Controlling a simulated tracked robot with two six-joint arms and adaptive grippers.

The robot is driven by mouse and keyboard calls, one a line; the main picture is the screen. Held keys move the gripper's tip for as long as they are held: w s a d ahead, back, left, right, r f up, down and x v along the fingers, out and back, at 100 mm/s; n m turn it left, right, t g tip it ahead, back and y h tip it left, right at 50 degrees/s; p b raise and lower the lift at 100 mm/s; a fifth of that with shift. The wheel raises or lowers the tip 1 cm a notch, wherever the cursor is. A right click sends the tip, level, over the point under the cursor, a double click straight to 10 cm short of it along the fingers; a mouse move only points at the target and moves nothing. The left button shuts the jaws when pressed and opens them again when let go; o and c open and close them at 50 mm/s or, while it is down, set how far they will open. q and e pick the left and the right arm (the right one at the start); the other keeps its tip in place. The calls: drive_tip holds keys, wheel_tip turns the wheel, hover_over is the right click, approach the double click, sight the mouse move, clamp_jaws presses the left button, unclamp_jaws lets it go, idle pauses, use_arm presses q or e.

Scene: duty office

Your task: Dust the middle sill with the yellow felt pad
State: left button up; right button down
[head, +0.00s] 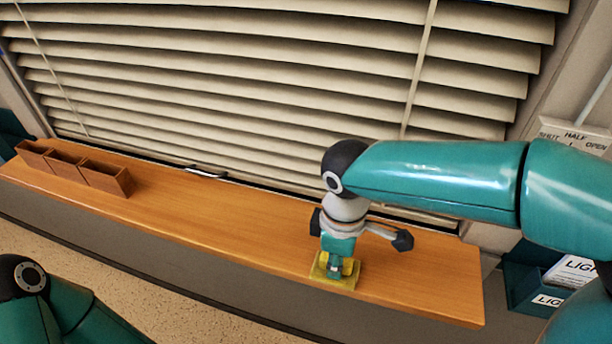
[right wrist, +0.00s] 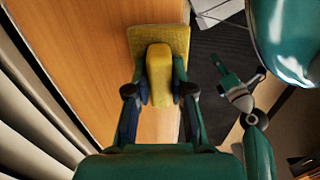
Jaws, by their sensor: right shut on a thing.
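The wooden sill (head: 230,229) runs below the window blinds in the head view, and it also shows in the right wrist view (right wrist: 80,60). The yellow felt pad (head: 321,272) lies flat at the sill's front edge, right of the middle. In the right wrist view the pad (right wrist: 172,36) has a yellow raised grip on top. My right gripper (head: 336,266) is shut on that grip, one finger on each side, from above. In the head view the fingers partly hide the pad. My left arm shows at the lower left, but its gripper is not clear in the head view.
A brown three-compartment box (head: 106,178) stands at the sill's left end. Slatted blinds (head: 250,90) rise behind the sill. A teal bin with labels (head: 533,293) is beyond the right end. The sill's middle is clear.

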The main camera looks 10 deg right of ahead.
drive_tip(key=r, duration=0.2)
drive_tip(key=r+p, duration=0.1)
drive_tip(key=shift+w, duration=0.25)
wheel_tip(320, 180, up, 2)
drive_tip(key=shift+s+r+p, duration=0.1)
drive_tip(key=shift+r+p, duration=0.05)
drive_tip(key=shift+p, duration=0.9)
drive_tip(key=shift+r+p, duration=0.85)
drive_tip(key=shift+r, duration=0.35)
